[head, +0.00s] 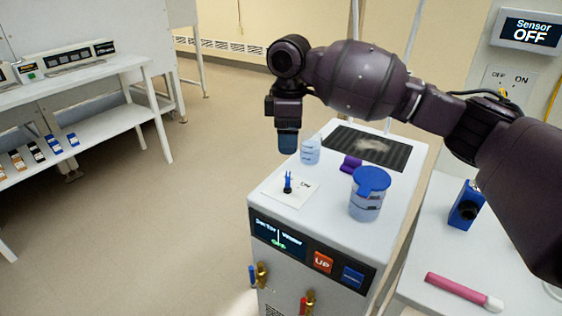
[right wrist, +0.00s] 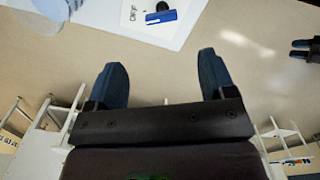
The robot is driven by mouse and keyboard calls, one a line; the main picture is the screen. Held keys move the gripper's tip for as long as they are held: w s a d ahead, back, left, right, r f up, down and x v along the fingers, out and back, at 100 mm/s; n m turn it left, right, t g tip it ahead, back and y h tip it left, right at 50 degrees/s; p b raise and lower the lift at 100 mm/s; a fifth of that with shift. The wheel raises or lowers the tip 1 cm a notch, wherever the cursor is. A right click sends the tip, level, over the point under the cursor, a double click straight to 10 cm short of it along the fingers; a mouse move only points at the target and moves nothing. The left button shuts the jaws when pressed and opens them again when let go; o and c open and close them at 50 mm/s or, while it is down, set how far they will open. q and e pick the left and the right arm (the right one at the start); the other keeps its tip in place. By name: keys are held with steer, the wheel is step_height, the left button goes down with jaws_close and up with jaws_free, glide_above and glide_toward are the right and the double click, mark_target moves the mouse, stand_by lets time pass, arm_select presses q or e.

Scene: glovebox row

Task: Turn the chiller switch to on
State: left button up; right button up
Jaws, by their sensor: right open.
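The chiller (head: 262,205) is a white unit with a dark front panel. A white switch plate (head: 305,196) lies on its top, carrying a small blue switch (head: 288,186). In the right wrist view the blue switch (right wrist: 161,17) is at the top, beside an OFF label. The head view does not let me read which way it points. My right gripper (head: 288,142) points down, open and empty, above and beyond the switch, apart from it. Its two blue fingers also show spread in the right wrist view (right wrist: 160,82).
A blue-lidded jar (head: 368,196), a clear beaker (head: 310,151), a purple item (head: 350,164) and a dark grille (head: 378,149) are on the top. A wall switch sits under a display (head: 530,32) reading Sensor OFF. A pink-handled tool (head: 460,291) lies on the right bench. Floor left is clear.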

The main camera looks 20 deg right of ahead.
mark_target(288, 177)
steer(key=f+b, duration=0.1)
steer(key=f, duration=0.3)
steer(key=shift+s, duration=0.2)
step_height(288, 177, down, 5)
steer(key=shift+w+f+b, duration=0.1)
steer(key=shift+f+b, duration=0.05)
steer(key=shift+b, duration=0.55)
arm_select(q)
steer(key=shift+s+a+f+g, duration=0.2)
steer(key=shift+s+f, duration=0.25)
steer(key=shift+f, duration=0.35)
steer(key=shift+s+a+f+g, duration=0.2)
steer(key=shift+s+f, duration=0.2)
steer(key=shift+f, duration=0.4)
arm_select(e)
steer(key=shift+f, duration=0.7)
arm_select(q)
steer(key=shift+d, duration=0.1)
